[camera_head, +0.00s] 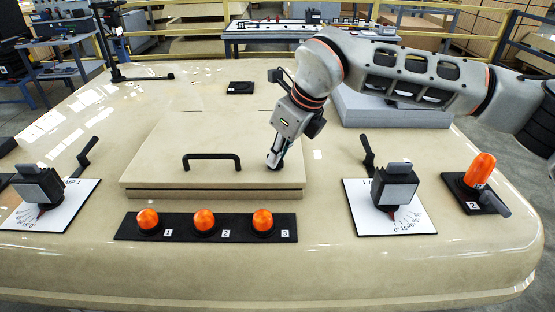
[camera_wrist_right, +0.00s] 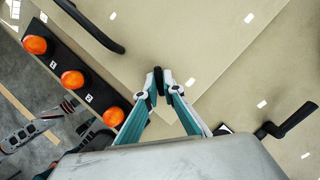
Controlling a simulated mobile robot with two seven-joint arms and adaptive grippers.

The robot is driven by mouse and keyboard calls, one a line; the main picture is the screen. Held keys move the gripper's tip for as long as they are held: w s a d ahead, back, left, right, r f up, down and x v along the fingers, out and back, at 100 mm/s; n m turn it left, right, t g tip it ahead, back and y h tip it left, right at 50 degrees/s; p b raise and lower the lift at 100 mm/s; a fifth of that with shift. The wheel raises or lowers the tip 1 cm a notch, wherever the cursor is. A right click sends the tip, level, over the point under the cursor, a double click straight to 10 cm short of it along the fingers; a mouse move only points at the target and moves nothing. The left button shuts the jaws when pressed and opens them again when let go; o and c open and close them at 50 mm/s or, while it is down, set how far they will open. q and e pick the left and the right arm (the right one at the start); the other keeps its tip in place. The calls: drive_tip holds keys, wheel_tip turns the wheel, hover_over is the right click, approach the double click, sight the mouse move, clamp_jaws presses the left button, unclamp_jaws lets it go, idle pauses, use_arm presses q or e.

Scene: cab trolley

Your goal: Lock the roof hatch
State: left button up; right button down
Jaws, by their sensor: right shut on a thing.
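The roof hatch (camera_head: 150,165) is a raised beige square panel in the middle of the cab roof. It lies flat, with a black bar handle (camera_head: 211,157) near its front edge. The handle also shows in the wrist view (camera_wrist_right: 92,26). My right gripper (camera_head: 274,161) points down at the hatch's front right part. Its fingers (camera_wrist_right: 158,82) are shut on a small black knob (camera_wrist_right: 158,76), mostly hidden between the fingertips. I cannot tell which way the knob is turned.
A black strip with orange lamps (camera_head: 204,221) lies in front of the hatch. Black lever units on white dial plates stand left (camera_head: 40,188) and right (camera_head: 394,190). A larger orange lamp (camera_head: 480,170) is far right. A grey block (camera_head: 390,110) sits behind the right arm.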

drive_tip(key=m+b, duration=0.1)
drive_tip(key=m, duration=0.1)
drive_tip(key=m+t+h, duration=0.1)
drive_tip(key=m, duration=0.2)
drive_tip(key=shift+a+m+h+b, duration=0.15)
drive_tip(key=shift+m+h+b, duration=0.15)
drive_tip(key=shift+b, duration=0.05)
drive_tip(key=m+h, duration=0.1)
drive_tip(key=m, duration=0.3)
drive_tip(key=shift+a+m+t+h+b, duration=0.1)
drive_tip(key=shift+m+t+h+b, duration=0.25)
drive_tip(key=shift+m+t+h, duration=0.05)
drive_tip(key=shift+r, duration=0.1)
drive_tip(key=c, duration=2.2)
unclamp_jaws()
drive_tip(key=shift+s, duration=0.1)
drive_tip(key=v, duration=1.2)
